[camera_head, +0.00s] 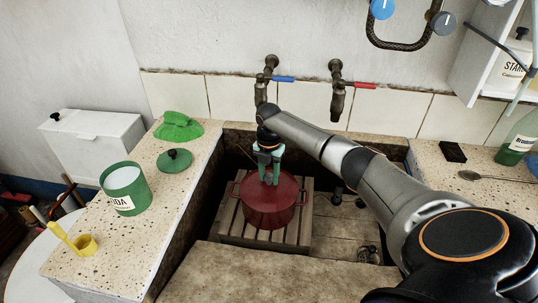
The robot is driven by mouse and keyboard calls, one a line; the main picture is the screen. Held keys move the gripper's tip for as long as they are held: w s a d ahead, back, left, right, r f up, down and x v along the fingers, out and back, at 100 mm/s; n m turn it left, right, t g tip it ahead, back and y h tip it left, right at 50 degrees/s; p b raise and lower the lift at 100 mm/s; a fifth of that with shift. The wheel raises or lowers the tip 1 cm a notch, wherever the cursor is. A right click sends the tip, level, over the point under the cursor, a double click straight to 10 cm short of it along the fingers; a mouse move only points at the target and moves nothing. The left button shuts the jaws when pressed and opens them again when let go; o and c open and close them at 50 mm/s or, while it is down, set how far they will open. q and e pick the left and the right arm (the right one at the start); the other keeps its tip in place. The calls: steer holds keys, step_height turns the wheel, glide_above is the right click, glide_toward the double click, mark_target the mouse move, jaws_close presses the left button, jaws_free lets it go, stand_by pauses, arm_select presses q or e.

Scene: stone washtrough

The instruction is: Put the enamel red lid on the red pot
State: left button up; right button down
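The red pot (266,217) stands on a slatted wooden rack in the stone trough, with a handle on each side. A red round top, which looks like the enamel red lid (287,188), covers its mouth. I cannot tell whether it rests fully on the rim. My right gripper (269,180) points down over the middle of the lid, its teal fingers a small gap apart. The lid's knob is hidden there, so I cannot tell if the fingers are closed on it. My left gripper is not in view.
The left stone ledge holds a green lid (175,160), a green canister (123,188), a green cloth (177,127) and a yellow cup (87,244). Taps (337,92) stick out behind the trough. A black block (452,152), spoon and bottle stand right. My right arm crosses the trough.

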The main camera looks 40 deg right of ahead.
jaws_free()
stand_by(0.5)
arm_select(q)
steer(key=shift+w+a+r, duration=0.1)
arm_select(e)
step_height(320, 180, up, 2)
steer(key=shift+r+p, duration=0.1)
steer(key=shift+p, duration=1)
steer(key=shift+r+p, duration=2.45)
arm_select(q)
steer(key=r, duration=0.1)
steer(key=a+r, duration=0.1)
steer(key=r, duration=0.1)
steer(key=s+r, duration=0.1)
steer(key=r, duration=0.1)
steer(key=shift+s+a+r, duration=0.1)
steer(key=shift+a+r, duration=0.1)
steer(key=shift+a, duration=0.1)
arm_select(e)
steer(key=shift+f, duration=0.1)
